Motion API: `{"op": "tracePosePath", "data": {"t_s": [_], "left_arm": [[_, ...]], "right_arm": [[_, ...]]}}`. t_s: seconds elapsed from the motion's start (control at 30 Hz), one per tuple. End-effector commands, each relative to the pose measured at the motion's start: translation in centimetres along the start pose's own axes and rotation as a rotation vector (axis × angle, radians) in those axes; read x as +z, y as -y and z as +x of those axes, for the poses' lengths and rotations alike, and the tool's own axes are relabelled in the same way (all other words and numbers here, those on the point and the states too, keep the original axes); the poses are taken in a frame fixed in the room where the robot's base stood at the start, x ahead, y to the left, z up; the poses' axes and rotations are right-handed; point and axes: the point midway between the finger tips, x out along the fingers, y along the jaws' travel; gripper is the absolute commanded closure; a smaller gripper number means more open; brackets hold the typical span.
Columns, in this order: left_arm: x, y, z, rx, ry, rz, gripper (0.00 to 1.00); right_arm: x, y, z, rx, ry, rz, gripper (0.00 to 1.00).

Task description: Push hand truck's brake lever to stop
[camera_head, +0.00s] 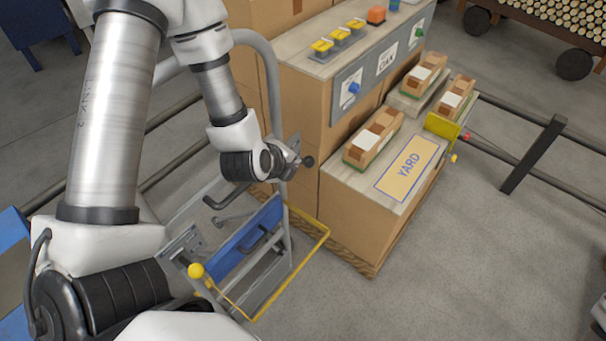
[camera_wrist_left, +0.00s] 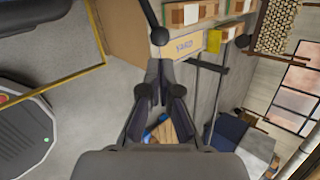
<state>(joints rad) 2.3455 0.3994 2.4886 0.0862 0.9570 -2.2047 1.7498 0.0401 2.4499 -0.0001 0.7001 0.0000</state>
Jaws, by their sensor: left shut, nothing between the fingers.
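The hand truck has a grey tube frame and a blue panel (camera_head: 232,243). A lever with a yellow knob (camera_head: 196,270) sits at its near left side, by a grey plate. A dark knob (camera_head: 308,161) shows beside my left gripper (camera_head: 288,160). In the left wrist view, a black ball on a dark rod (camera_wrist_left: 160,36) lies just beyond the fingertips (camera_wrist_left: 165,66); I cannot tell whether they touch. My left gripper is shut and empty, above the frame's far side and well away from the yellow knob.
A wooden workstation with a YARD mat (camera_head: 410,170) and several small boxes stands right of the truck. A yellow rail (camera_head: 290,278) runs low around the truck. Dark rails (camera_head: 535,155) cross the floor.

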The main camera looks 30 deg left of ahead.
Motion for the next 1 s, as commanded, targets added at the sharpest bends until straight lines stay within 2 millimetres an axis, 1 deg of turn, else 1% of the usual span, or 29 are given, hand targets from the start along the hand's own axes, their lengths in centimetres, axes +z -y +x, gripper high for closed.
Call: {"op": "tracePosePath", "data": {"t_s": [0.03, 0.2, 0.23, 0.27, 0.3, 0.4, 0.5, 0.6, 0.7, 1.0], "left_arm": [[-0.2, -0.7, 1.1, -0.006, 0.0, -0.001, 1.0], [-0.3, -0.8, 2.0, -0.007, -0.005, -0.004, 1.0], [-0.3, -0.7, 2.1, -0.008, -0.006, -0.004, 1.0], [-0.2, -0.3, 2.4, -0.001, -0.005, -0.001, 1.0], [-0.2, -0.2, 3.3, 0.001, -0.005, 0.0, 1.0], [-0.2, -0.2, 5.2, 0.0, -0.005, 0.0, 1.0], [-0.2, -0.1, 6.6, -0.001, -0.005, -0.001, 1.0], [-0.2, -0.1, 7.4, -0.001, -0.006, -0.003, 1.0], [-0.2, -0.1, 7.7, -0.001, -0.006, -0.003, 1.0], [-0.2, -0.1, 7.7, -0.001, -0.005, -0.002, 1.0]], "right_arm": [[0.0, 0.0, 2.3, 0.0, 0.0, 0.0, 0.6], [0.0, 0.0, 6.0, 0.0, 0.0, 0.0, 0.6], [0.0, -0.1, 6.5, 0.0, 0.0, 0.0, 0.6], [0.0, 0.0, 5.5, 0.0, 0.001, 0.0, 0.6], [0.1, 0.0, 5.3, 0.0, 0.001, 0.0, 0.6], [0.0, 0.0, 5.3, 0.0, -0.001, 0.0, 0.6], [0.0, 0.0, 5.3, 0.0, 0.0, 0.0, 0.6], [0.0, 0.0, 5.4, 0.0, 0.0, 0.0, 0.6], [0.0, 0.0, 5.4, 0.0, 0.0, 0.0, 0.6], [0.0, 0.0, 5.4, 0.0, 0.0, 0.0, 0.6]]}}
